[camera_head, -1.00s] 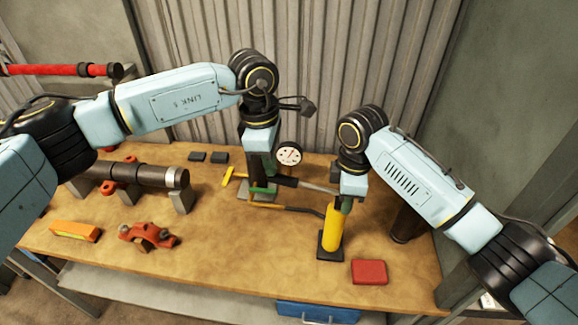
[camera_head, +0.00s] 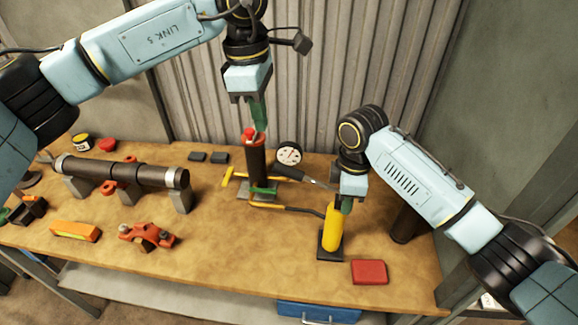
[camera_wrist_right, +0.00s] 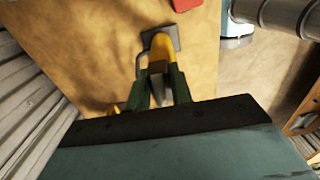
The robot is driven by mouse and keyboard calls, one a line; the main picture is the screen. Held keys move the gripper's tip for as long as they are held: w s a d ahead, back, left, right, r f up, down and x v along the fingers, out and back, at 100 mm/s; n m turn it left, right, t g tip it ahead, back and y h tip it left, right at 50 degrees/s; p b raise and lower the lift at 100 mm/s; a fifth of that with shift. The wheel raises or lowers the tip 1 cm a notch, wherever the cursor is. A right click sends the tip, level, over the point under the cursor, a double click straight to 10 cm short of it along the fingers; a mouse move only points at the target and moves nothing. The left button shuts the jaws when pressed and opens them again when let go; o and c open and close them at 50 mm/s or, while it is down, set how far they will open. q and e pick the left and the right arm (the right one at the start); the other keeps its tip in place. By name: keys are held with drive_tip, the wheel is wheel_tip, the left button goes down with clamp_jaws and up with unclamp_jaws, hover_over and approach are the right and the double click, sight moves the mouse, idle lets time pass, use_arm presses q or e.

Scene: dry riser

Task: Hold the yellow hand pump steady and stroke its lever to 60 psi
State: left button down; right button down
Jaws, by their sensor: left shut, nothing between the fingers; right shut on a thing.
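The yellow hand pump (camera_head: 332,230) stands upright on its dark base plate near the front right of the bench. My right gripper (camera_head: 346,204) is shut on the pump's upper end; its green fingers also flank the pump (camera_wrist_right: 161,45) in the right wrist view. The pump's lever (camera_head: 289,172), a metal rod with a black grip, slants up to the left from the pump head. The dial gauge (camera_head: 289,154) has a white face; its reading is too small to tell. My left gripper (camera_head: 259,128) is shut and empty, above the dark riser pipe, up and left of the lever grip.
The dark riser pipe (camera_head: 256,168) with a red top stands left of the gauge. A hose (camera_head: 300,210) runs from its foot to the pump. A red block (camera_head: 369,272) lies right of the pump. A horizontal pipe (camera_head: 125,172) on blocks fills the left.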

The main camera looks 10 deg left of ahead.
drive_tip(key=shift+s+f, duration=0.15)
drive_tip(key=shift+f, duration=0.1)
drive_tip(key=c, duration=1.2)
unclamp_jaws()
drive_tip(key=shift+o, duration=0.2)
drive_tip(key=shift+r, duration=0.1)
